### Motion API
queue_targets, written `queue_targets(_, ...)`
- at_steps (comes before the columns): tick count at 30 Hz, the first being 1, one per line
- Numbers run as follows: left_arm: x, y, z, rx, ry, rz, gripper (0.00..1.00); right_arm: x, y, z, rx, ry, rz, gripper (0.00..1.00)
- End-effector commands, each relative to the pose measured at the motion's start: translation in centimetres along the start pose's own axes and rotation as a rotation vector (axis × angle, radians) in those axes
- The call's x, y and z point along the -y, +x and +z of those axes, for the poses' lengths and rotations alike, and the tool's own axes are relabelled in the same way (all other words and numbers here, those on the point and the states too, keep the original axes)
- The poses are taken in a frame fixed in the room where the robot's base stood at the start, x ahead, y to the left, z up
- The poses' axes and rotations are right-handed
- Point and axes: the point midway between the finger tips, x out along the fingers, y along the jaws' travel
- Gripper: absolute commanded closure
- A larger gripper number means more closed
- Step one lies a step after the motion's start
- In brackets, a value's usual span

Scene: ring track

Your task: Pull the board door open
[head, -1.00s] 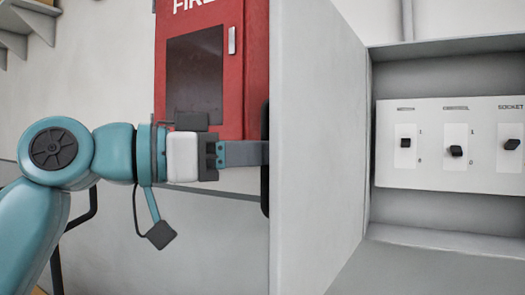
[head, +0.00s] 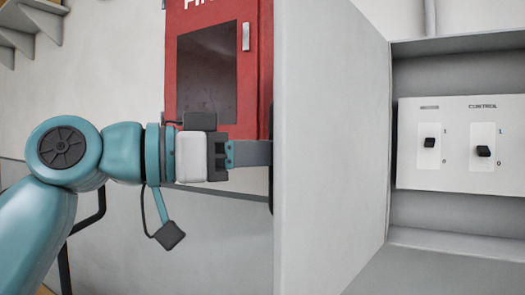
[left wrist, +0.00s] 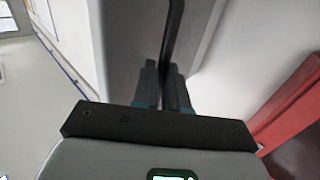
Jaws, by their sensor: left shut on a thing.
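The board door (head: 328,150) is a pale grey panel standing open in the middle of the head view. Its dark handle (head: 270,190) shows at the door's left edge, and as a black bar in the left wrist view (left wrist: 174,35). My left gripper (head: 264,153) reaches in from the left, its fingers shut on the handle; their tips are partly hidden behind the door's edge. The fingers also show around the bar in the left wrist view (left wrist: 165,85). The open board box (head: 455,65) is at the right. My right gripper is not in view.
Inside the box a white panel (head: 460,180) carries black switches, one under the word CONTROL. A red fire cabinet (head: 218,25) hangs on the wall behind my left gripper. Grey brackets (head: 35,22) are at the top left.

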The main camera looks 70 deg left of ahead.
Motion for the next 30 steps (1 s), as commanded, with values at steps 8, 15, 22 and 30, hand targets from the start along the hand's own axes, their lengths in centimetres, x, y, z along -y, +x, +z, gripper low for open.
queue_targets(8, 0.0, 0.2, 0.3, 0.013, 0.0, 0.004, 0.78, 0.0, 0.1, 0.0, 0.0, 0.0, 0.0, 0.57)
queue_targets(15, 0.1, 0.0, 0.2, 0.006, 0.0, 0.004, 0.62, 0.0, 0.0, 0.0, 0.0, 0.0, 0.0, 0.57)
queue_targets(22, 0.2, -0.3, 0.0, 0.002, 0.0, 0.002, 0.62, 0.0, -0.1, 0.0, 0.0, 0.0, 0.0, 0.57)
queue_targets(30, 0.2, -5.6, -0.3, -0.004, 0.0, -0.001, 0.62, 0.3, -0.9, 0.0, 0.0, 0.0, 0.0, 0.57)
